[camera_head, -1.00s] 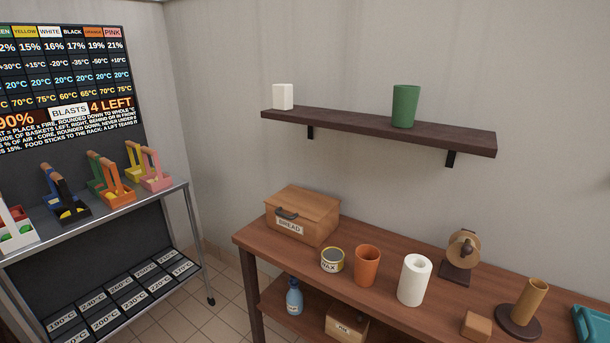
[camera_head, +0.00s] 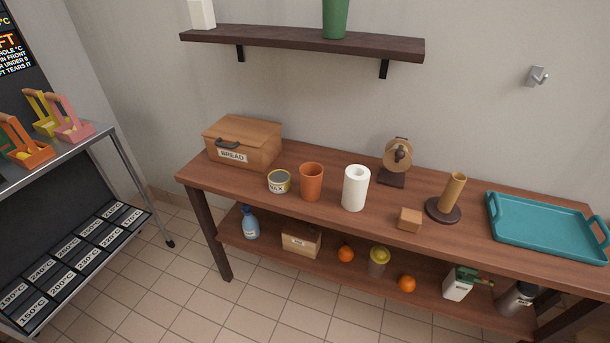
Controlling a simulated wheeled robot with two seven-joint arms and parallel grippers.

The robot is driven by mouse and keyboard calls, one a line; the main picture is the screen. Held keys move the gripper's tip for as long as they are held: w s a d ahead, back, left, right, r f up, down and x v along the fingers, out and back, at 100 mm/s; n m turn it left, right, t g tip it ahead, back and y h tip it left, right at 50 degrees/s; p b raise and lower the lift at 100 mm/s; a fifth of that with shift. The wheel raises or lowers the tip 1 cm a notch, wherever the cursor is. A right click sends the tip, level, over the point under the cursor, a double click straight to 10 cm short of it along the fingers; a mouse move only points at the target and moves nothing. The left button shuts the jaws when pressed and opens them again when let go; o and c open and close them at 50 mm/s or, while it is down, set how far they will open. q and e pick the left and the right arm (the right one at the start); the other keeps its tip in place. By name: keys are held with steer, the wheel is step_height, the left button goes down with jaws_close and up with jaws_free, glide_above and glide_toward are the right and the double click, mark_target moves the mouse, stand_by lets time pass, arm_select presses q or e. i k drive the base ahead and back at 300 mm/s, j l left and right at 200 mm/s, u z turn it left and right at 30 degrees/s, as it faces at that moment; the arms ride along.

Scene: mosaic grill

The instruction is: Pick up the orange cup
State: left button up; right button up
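The orange cup (camera_head: 311,182) stands upright on the wooden table (camera_head: 330,226), near its front edge. It is between a small wax tin (camera_head: 279,181) on its left and a white paper roll (camera_head: 355,188) on its right, apart from both. The cup is fully visible and nothing covers it. Neither of my grippers shows in the head view.
A bread box (camera_head: 244,143) stands left of the cup, and a tape dispenser (camera_head: 397,160) behind right. A wooden block (camera_head: 409,219), a holder (camera_head: 445,203) and a teal tray (camera_head: 545,232) are farther right. A wall shelf (camera_head: 300,42) hangs above. The tiled floor in front is clear.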

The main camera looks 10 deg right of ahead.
mark_target(311, 173)
steer(key=i+l+z, duration=0.25)
steer(key=i, duration=0.15)
steer(key=i+l+z, duration=0.2)
steer(key=i, duration=0.2)
steer(key=j, duration=0.1)
